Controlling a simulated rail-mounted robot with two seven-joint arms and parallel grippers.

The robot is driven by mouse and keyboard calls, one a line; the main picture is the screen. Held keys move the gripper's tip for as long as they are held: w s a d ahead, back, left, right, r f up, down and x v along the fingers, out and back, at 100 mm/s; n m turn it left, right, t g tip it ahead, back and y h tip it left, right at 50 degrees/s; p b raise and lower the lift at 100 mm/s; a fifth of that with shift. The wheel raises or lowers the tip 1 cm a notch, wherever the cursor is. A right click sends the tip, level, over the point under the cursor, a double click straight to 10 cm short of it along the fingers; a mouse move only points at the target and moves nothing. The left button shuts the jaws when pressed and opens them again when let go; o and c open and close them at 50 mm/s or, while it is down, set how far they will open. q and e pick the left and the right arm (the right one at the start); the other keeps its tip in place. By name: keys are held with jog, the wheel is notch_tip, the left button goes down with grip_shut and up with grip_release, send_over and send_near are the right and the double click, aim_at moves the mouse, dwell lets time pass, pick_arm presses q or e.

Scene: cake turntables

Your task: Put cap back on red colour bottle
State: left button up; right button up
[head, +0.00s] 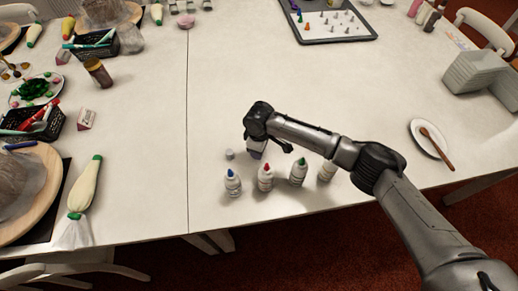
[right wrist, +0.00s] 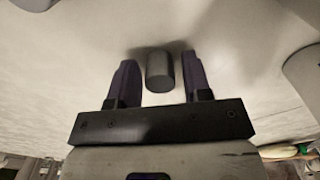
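The red-tipped white bottle (head: 265,178) stands upright near the table's front edge, between a blue-tipped bottle (head: 232,184) and a green-tipped bottle (head: 298,173). A small grey cap (head: 230,154) stands on the table behind the blue-tipped bottle. My right gripper (head: 257,153) is low over the table behind the red-tipped bottle, pointing down. In the right wrist view, a grey cylindrical cap (right wrist: 160,72) sits between its two purple fingers, with a narrow gap on each side. I cannot tell which bottle this cap fits. My left gripper is out of view.
Another pale bottle (head: 327,171) stands beside the green-tipped one, close to my right arm. A plate with a brown spoon (head: 430,138) lies to the right. A tray of nozzles (head: 330,24) is at the back.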

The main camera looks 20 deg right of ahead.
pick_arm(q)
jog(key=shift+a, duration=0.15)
pick_arm(e)
jog(key=c, duration=0.7)
jog(key=shift+c, duration=0.2)
jog(key=shift+r, duration=0.2)
notch_tip(320, 180, up, 8)
jog(key=p, duration=0.3)
jog(key=shift+r, duration=0.25)
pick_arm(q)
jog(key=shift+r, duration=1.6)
pick_arm(e)
jog(key=shift+r, duration=0.6)
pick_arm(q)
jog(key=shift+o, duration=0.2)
